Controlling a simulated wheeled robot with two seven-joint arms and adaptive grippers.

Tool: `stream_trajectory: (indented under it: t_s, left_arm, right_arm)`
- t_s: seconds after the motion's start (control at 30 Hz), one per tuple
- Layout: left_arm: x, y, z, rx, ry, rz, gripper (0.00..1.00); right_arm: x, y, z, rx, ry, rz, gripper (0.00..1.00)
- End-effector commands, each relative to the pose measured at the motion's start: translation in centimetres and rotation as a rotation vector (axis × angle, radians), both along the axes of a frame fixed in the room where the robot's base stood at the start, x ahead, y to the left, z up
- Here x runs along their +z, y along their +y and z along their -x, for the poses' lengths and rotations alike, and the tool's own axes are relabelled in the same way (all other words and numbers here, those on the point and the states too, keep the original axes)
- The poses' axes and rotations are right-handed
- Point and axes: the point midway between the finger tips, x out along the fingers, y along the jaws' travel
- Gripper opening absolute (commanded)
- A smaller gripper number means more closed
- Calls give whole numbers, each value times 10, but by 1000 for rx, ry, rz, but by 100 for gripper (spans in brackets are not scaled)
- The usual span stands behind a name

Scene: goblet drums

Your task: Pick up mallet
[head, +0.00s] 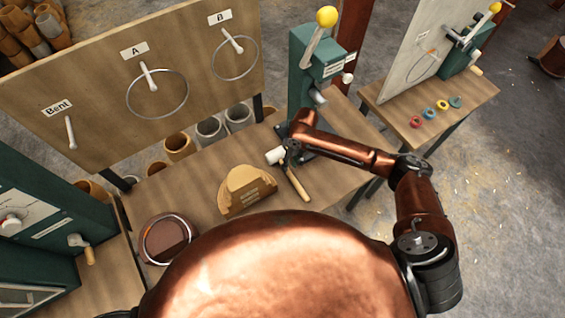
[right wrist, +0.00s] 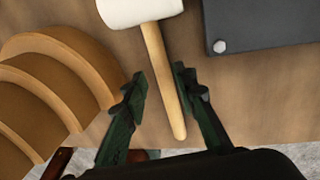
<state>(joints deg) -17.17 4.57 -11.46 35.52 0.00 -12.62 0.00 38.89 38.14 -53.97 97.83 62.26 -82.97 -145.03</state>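The mallet has a white head (head: 274,156) and a pale wooden handle (head: 297,186), and it lies on the wooden workbench (head: 190,190). In the right wrist view the mallet's handle (right wrist: 163,80) runs between my fingers, with the white head beyond the fingertips at the top. My right gripper (head: 289,154) is over the mallet in the head view and hides part of it. In the right wrist view my right gripper (right wrist: 160,74) is open, with a gap on both sides of the handle. My left gripper is not in view.
A stepped wooden block (head: 246,192) lies left of the mallet, and a round hoop (head: 168,239) is further left. A green lever press (head: 312,80) stands behind. A board (head: 185,30) with rings rises at the back.

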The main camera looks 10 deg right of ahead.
Motion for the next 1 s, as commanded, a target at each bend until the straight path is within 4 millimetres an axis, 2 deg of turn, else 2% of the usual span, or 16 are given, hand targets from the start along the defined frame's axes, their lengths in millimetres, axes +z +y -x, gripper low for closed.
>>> stream_trajectory:
  t_s: [0.13,0.3,0.57,1.0]
  left_arm:
    - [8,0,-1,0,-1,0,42]
    - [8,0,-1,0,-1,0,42]
    - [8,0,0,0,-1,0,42]
    - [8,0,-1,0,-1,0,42]
  right_arm:
    - [-22,0,8,-2,5,0,26]
    - [-41,4,8,-2,2,0,26]
    - [-44,3,8,-2,0,1,26]
    - [-44,4,7,-2,-1,1,0]
